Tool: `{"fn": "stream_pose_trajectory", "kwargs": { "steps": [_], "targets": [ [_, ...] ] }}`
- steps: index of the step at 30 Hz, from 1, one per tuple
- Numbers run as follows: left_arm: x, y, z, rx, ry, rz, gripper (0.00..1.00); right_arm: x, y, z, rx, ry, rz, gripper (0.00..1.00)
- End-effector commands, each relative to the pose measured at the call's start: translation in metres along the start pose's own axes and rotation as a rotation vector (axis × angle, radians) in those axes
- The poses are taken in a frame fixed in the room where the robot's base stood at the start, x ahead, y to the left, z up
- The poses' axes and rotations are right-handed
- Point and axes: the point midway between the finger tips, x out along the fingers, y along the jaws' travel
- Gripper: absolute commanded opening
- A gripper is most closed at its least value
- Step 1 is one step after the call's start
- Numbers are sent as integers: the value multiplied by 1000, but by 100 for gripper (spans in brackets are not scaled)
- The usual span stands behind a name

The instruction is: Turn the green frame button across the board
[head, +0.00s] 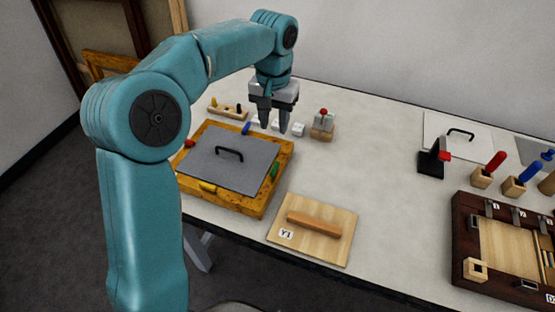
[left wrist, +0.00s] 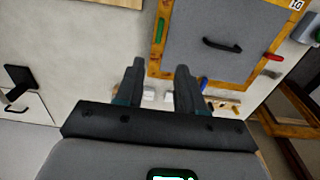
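The green frame button (head: 274,171) is a small bar on the right rail of a yellow-brown wooden frame (head: 250,206). It lies along the rail, beside the grey board (head: 222,160) with a black handle. The left wrist view shows the green button (left wrist: 160,31) lengthwise on the rail, clear of the board. My left gripper (head: 274,126) is over the table behind the frame's far right corner, apart from the button. Its fingers (left wrist: 158,78) are spread with nothing held between them. My right gripper is not in view.
Yellow (head: 208,187), red (head: 189,144) and blue (head: 246,128) buttons sit on the other rails. Small white blocks (head: 298,129) and a wooden block with a red-topped knob (head: 323,124) stand behind. A Y1 panel (head: 328,244) lies at front right. The table's middle is clear.

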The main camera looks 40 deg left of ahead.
Motion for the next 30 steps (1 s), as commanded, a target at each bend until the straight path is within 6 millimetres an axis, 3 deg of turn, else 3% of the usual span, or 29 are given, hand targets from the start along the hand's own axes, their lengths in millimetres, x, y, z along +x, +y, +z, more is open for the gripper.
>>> {"fn": "stream_pose_trajectory", "kwargs": {
  "steps": [12, 18, 24, 30],
  "targets": [
    [96, 1, 5, 1, -6, 0, 38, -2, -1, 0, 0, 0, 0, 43],
    [133, 1, 3, 0, -4, 0, 38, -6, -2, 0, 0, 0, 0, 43],
    [150, 2, 1, 2, 0, 0, 38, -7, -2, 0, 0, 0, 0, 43],
    [152, 2, 0, 1, 0, 0, 38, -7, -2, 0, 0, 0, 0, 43]
  ]
}}
